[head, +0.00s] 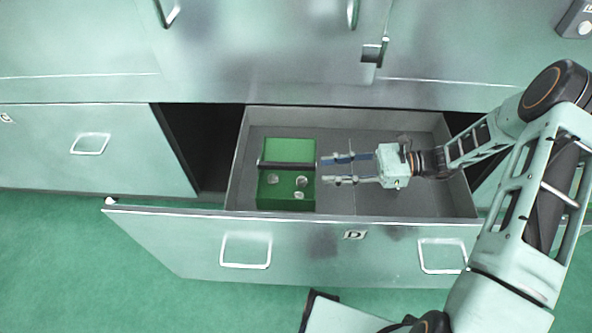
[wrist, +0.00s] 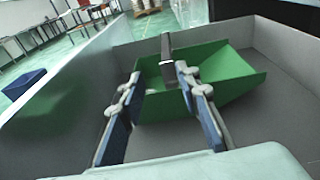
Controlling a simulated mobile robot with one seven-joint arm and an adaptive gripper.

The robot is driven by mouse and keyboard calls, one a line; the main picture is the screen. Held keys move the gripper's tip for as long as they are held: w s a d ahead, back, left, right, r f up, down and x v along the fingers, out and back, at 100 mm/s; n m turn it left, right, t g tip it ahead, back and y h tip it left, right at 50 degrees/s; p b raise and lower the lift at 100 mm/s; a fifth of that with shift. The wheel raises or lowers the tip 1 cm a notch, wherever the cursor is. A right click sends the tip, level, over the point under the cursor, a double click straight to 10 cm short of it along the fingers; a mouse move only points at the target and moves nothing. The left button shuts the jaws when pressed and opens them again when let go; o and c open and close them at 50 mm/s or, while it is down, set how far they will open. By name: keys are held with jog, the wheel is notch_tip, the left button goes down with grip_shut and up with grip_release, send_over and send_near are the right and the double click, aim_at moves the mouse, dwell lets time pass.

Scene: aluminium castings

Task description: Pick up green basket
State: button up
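The green basket (head: 286,203) sits in the left part of an open drawer (head: 300,232), with a dark bar handle (head: 287,165) across its middle. A few small grey pieces lie in its front half in the head view. My gripper (head: 325,169) is open inside the drawer, just right of the basket, with its fingers pointing left toward it. In the wrist view the basket (wrist: 222,72) lies ahead of the fingers, and the handle (wrist: 167,48) appears between and beyond the fingertips (wrist: 158,78). Nothing is between the fingers that I can see.
The drawer's walls surround the basket and gripper; its floor (head: 385,206) is bare to the right. Another closed drawer (head: 100,150) is at left. Cabinet doors (head: 265,40) with handles stand above and behind. Green floor lies in front.

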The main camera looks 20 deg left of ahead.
aim_at(287, 164)
jog(key=shift+m+y, duration=0.4)
jog(key=shift+y, duration=0.5)
jog(key=x, duration=0.4)
jog(key=w+r+x, duration=0.1)
jog(key=x, duration=0.1)
jog(key=shift+a+b, duration=0.3)
jog(key=shift+b, duration=0.05)
jog(key=x, duration=0.2)
jog(key=f+b+x, duration=0.1)
jog(key=x, duration=0.2)
jog(key=shift+s+a+f, duration=0.1)
jog(key=shift+s, duration=0.05)
grip_shut()
